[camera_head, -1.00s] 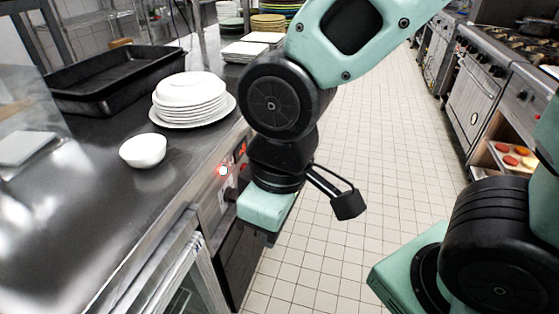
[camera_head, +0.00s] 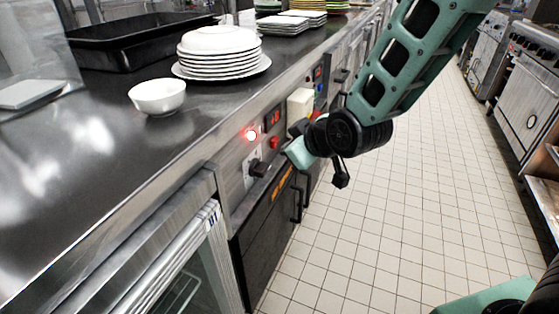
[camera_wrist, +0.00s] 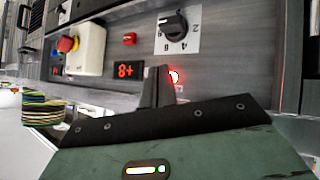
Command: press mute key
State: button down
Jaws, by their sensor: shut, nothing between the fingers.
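The control panel (camera_head: 248,160) is on the front of the steel counter. It carries a small red button (camera_head: 274,142), which also shows in the wrist view (camera_wrist: 129,38); I cannot read a mute label on it. A glowing red lamp (camera_head: 251,135) and a red digit display (camera_head: 272,117) are above it in the head view. My gripper (camera_wrist: 158,78) is shut and empty in front of the panel. In the wrist view its fingers overlap the area between the display (camera_wrist: 126,71) and the lamp (camera_wrist: 174,76), apart from the red button. Contact with the panel cannot be told.
A black rotary knob (camera_wrist: 174,25) is beside the red button. A white box (camera_wrist: 86,50) with a red-and-yellow emergency button (camera_wrist: 67,43) projects from the panel. A white bowl (camera_head: 158,97) and stacked plates (camera_head: 222,55) stand on the counter. The tiled floor (camera_head: 400,190) is clear.

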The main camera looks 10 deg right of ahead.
aim_at(274, 142)
jog(key=w+d+f+n+t+h+b, duration=0.1)
jog(key=w+d+f+n+t+b, duration=0.2)
jog(key=w+d+f+t+b, duration=0.6)
notch_tip(274, 142, down, 3)
jog(key=w+d+b, duration=0.1)
jog(key=b, duration=0.2)
jog(key=shift+w+d+r+b, duration=0.2)
jog(key=shift+w+d+b, duration=0.1)
jog(key=shift+d+b, duration=0.1)
jog(key=w+a, duration=0.5)
jog(key=a, duration=0.2)
jog(key=shift+p, duration=0.4)
jog(key=shift+w+a, duration=0.1)
jog(key=shift+a, duration=0.05)
dwell(1.1)
jog(key=shift+w+a, duration=0.2)
jog(key=shift+a, duration=0.1)
